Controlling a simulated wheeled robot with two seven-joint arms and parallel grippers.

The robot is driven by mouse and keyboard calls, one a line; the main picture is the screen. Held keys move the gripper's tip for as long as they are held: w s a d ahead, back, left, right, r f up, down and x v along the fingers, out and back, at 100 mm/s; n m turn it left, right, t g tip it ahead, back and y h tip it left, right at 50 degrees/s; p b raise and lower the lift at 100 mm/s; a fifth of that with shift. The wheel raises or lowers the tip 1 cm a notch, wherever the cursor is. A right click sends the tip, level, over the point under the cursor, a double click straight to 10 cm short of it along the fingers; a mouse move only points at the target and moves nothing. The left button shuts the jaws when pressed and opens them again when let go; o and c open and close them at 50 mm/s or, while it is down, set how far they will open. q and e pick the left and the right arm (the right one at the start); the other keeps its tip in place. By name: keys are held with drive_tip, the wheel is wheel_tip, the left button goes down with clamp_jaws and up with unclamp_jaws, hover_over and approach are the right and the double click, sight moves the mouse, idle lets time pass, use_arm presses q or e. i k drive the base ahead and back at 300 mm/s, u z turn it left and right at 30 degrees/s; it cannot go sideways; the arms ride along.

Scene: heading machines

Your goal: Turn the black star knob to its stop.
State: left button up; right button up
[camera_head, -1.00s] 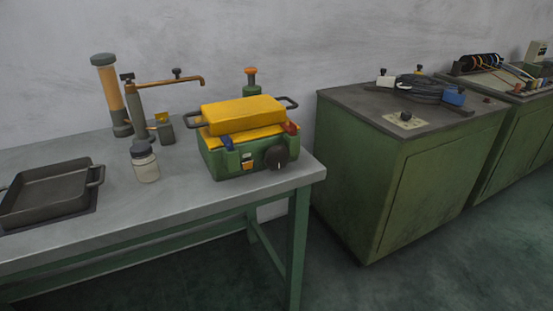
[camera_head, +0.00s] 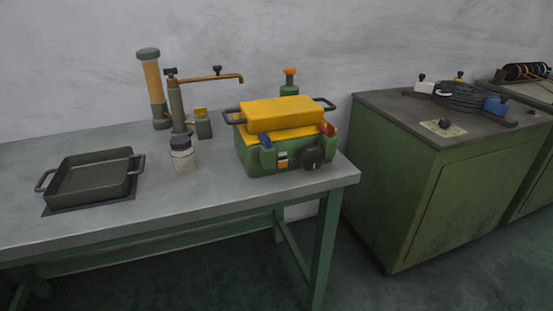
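Several black knobs show, and I cannot tell from their shape which is the star knob. One small black knob (camera_head: 444,123) stands on a pale plate on top of the green cabinet (camera_head: 425,190) at the right. A larger round black knob (camera_head: 314,157) with a light mark sits on the front of the green and yellow box (camera_head: 254,160) on the table. Another small dark knob (camera_head: 217,70) sits on top of the copper-coloured spout pipe (camera_head: 210,78) at the back. Neither of my grippers is in view.
The grey table (camera_head: 215,195) holds a dark pan (camera_head: 92,181) on the left, a jar (camera_head: 182,158), and an orange cylinder (camera_head: 153,88) behind. A black cable coil (camera_head: 468,96) and a blue block (camera_head: 495,106) lie on the cabinet. A floor gap separates table and cabinet.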

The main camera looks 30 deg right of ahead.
sight(312, 157)
drive_tip(key=u, duration=2.95)
drive_tip(key=k, duration=2.45)
drive_tip(key=z, duration=1.5)
